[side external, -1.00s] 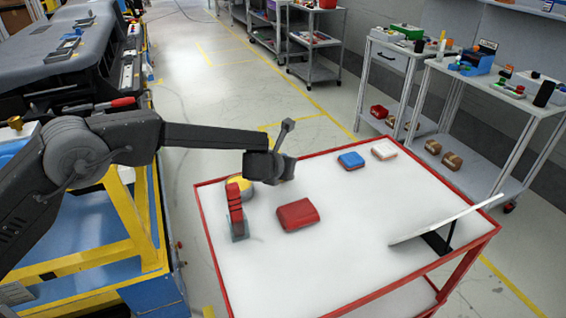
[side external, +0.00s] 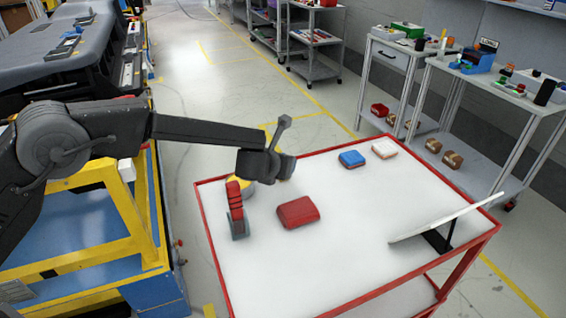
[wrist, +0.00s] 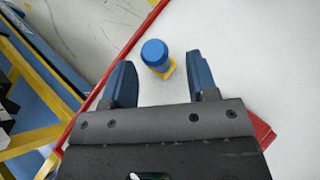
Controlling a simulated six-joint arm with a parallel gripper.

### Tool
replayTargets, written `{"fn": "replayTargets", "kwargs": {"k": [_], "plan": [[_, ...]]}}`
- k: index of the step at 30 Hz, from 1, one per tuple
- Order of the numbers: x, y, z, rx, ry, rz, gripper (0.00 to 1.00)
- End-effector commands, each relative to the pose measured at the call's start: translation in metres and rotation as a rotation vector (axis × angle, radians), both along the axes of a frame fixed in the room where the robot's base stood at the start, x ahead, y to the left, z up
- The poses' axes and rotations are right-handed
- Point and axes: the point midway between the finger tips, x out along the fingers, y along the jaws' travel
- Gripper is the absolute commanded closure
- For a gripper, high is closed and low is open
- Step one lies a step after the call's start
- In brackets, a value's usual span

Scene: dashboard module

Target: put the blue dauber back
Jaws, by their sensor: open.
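In the wrist view the blue dauber (wrist: 154,52), a blue round-topped cylinder, stands over a yellow piece (wrist: 168,69). It lies in the gap between the two fingers of my gripper (wrist: 159,72), near the tips. The fingers are apart and do not visibly touch it. In the side view my gripper (side external: 265,166) is over the far left corner of the white-topped cart (side external: 340,258). A yellow round piece (side external: 240,182) shows partly behind it there. The blue dauber cannot be made out in the side view.
A red upright piece on a grey base (side external: 236,208) stands close to my gripper. A red block (side external: 298,212), a blue block (side external: 351,158) and a white block (side external: 384,148) lie on the cart. A tilted white panel (side external: 445,218) is at the right.

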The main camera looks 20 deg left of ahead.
Motion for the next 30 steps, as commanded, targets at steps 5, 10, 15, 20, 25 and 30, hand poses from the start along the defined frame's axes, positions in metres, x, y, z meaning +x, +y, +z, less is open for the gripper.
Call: {"fn": "replayTargets", "kwargs": {"k": [5,10,15,20,25,30], "plan": [[0.0,0.0,0.038,-0.003,-0.004,0.002,0.47],[0.0,0.001,0.061,-0.002,-0.002,0.003,0.47],[0.0,0.001,0.069,0.0,0.001,0.001,0.47],[0.0,0.0,0.07,0.0,0.001,0.001,0.47],[-0.005,0.012,0.084,-0.06,0.006,0.061,0.47],[-0.041,0.062,0.134,-0.351,0.036,0.354,0.47]]}}
